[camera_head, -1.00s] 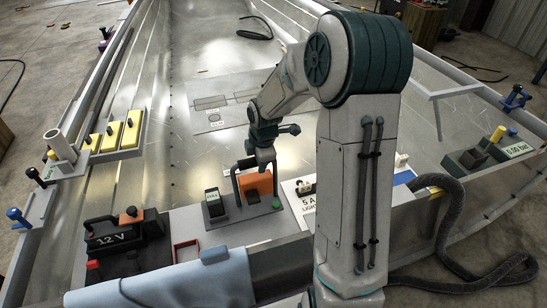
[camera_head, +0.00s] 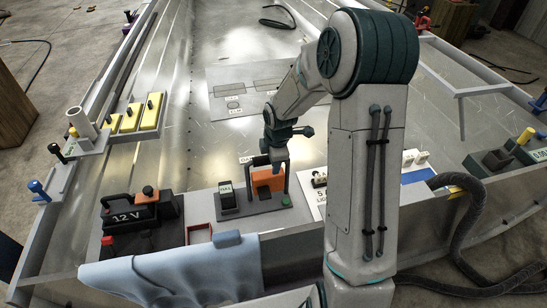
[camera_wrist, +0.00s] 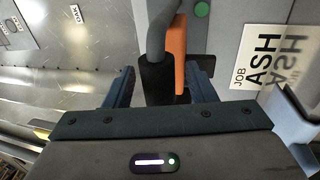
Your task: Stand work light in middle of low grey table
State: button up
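An orange block-like body with a dark upright handle, which looks like the work light (camera_head: 266,187), stands on a dark tray (camera_head: 240,207) at the near side of the hull. My gripper (camera_head: 275,173) points down over it. In the wrist view, the dark handle (camera_wrist: 157,82) is between the fingers, with the orange body (camera_wrist: 179,52) beside it. My gripper (camera_wrist: 160,88) is open, with gaps seen on both sides of the handle. I cannot tell surely which surface is the low grey table; a flat grey panel with drawn outlines (camera_head: 222,77) lies beyond my gripper.
A black 12 V battery box (camera_head: 135,218) stands left. A blue cloth (camera_head: 180,272) hangs over the near edge. Yellow blocks (camera_head: 132,118) sit on a left ledge. A grey legged ledge (camera_head: 480,90) is at upper right. A thick hose (camera_head: 475,225) lies right.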

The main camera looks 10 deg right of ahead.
jog(key=p+v, duration=0.3)
jog(key=v, duration=0.9)
jog(key=s+r+m, duration=0.3)
jog(key=s+m, duration=0.6)
jog(key=s, duration=0.2)
jog(key=s+r+m, duration=0.4)
jog(key=s+m, duration=0.5)
jog(key=s, duration=0.2)
jog(key=shift+a+r, duration=0.2)
jog(key=shift+r, duration=0.15)
